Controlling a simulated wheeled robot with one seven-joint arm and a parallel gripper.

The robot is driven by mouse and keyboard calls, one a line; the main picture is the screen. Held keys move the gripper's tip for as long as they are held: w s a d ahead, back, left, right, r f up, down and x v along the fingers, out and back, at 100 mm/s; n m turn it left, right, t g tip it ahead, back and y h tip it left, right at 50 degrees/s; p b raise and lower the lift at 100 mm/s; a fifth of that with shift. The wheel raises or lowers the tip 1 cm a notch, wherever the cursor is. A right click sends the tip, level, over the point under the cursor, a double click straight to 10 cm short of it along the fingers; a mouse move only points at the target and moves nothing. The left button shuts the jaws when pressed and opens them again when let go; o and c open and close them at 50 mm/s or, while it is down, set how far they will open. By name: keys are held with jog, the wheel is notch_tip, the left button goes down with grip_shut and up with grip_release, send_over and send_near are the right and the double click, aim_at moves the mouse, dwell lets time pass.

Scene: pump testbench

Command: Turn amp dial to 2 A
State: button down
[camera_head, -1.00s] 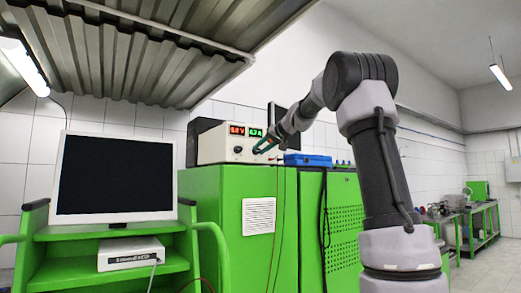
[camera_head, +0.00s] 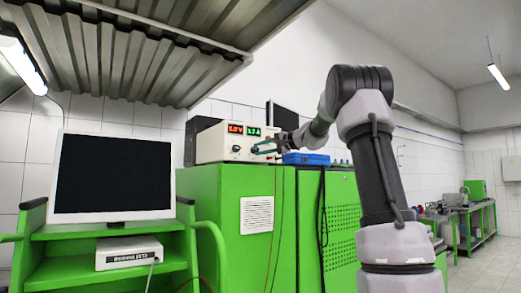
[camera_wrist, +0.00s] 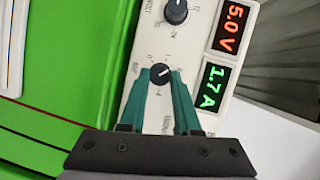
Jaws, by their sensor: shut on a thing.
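The white power supply (camera_head: 215,146) stands on the green cabinet and shows in the wrist view as a pale front panel (camera_wrist: 197,35). Its green display (camera_wrist: 212,88) reads 1.7 A and its red display (camera_wrist: 228,30) reads 5.0 V. The black amp dial (camera_wrist: 160,74) sits between the tips of my gripper's teal fingers (camera_wrist: 161,80). My gripper (camera_head: 258,147) is shut on this dial; the fingers hide part of its sides and scale. The other black dial, for voltage (camera_wrist: 176,11), is apart from the fingers.
A blue box (camera_head: 306,159) stands just right of the supply. Thin cables (camera_head: 277,215) hang down the front of the green cabinet (camera_head: 215,240). A monitor (camera_head: 113,175) stands on a green cart at the left. A dark panel (camera_head: 282,117) is behind my wrist.

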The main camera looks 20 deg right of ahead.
jog(key=shift+d+f+m+t+y, duration=0.15)
jog(key=shift+m+y, duration=0.1)
jog(key=shift+m, duration=0.45)
jog(key=shift+a+f+m+t+y, duration=0.15)
jog(key=shift+m+y, duration=0.1)
jog(key=shift+m, duration=0.45)
jog(key=shift+d, duration=0.1)
jog(key=c, duration=0.6)
grip_release()
jog(key=shift+r, duration=0.1)
jog(key=v, duration=1)
jog(key=shift+s+d, duration=0.25)
jog(key=shift+d, duration=0.05)
